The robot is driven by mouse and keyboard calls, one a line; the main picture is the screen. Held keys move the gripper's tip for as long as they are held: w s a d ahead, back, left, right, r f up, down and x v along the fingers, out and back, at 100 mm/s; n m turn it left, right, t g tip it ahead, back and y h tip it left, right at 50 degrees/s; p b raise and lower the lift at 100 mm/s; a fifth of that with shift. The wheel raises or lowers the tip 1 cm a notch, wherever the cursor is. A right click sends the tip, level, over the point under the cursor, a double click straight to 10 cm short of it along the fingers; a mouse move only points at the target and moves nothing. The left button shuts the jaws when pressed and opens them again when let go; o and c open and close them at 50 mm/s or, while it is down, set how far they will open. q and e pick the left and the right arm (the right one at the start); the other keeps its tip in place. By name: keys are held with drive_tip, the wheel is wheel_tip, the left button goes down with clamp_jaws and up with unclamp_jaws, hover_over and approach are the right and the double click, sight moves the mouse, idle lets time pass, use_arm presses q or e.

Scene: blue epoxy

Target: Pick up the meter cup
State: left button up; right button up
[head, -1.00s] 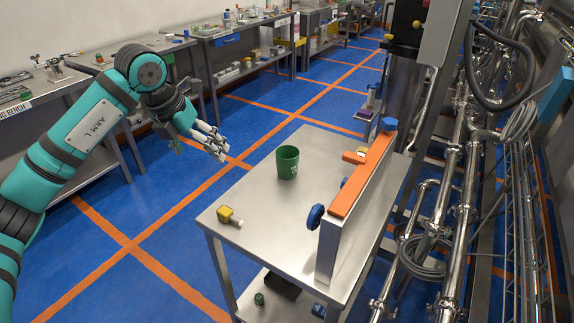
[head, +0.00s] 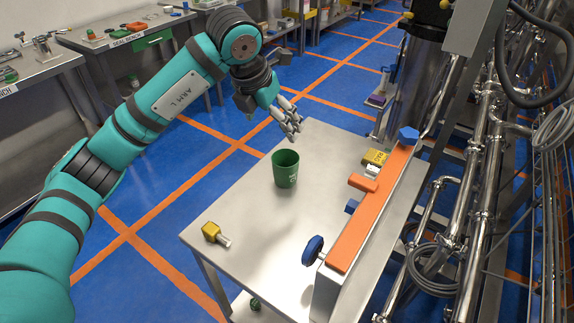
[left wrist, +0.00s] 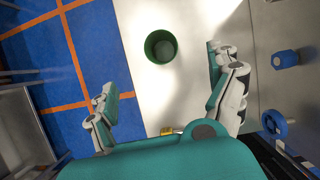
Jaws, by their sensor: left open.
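The green cup (head: 286,170), which I take to be the meter cup, stands upright on the steel table (head: 246,214). In the left wrist view the cup (left wrist: 160,46) shows its open top, ahead of the fingers and apart from them. My left gripper (head: 291,124) is open and empty, above the table's far edge, just behind the cup in the head view. In the left wrist view the two fingers of my left gripper (left wrist: 170,92) are spread wide. My right gripper is not in view.
A tall panel with an orange top (head: 372,212) and a blue knob (head: 313,250) stands along the table's right side. A yellow fitting (head: 214,233) lies near the front left corner. Another yellow piece (head: 374,157) is by the panel. Steel pipes (head: 465,190) run at the right.

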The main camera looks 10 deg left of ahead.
use_arm(q)
drive_tip(key=p, duration=0.1)
approach(284, 154)
drive_tip(key=s+d+r, duration=0.1)
drive_tip(key=s+r, duration=0.1)
drive_tip(key=s, duration=0.1)
drive_tip(key=p+x, duration=0.2)
drive_tip(key=x, duration=0.6)
drive_tip(key=shift+f, duration=0.2)
drive_tip(key=shift+w+f, duration=0.15)
drive_tip(key=shift+f, duration=0.2)
drive_tip(key=shift+r, duration=0.1)
drive_tip(key=c, duration=1.2)
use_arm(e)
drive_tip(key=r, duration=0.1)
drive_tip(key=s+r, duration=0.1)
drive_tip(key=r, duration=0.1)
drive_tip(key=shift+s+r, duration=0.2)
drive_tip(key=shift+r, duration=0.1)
use_arm(q)
drive_tip(key=shift+o, duration=0.2)
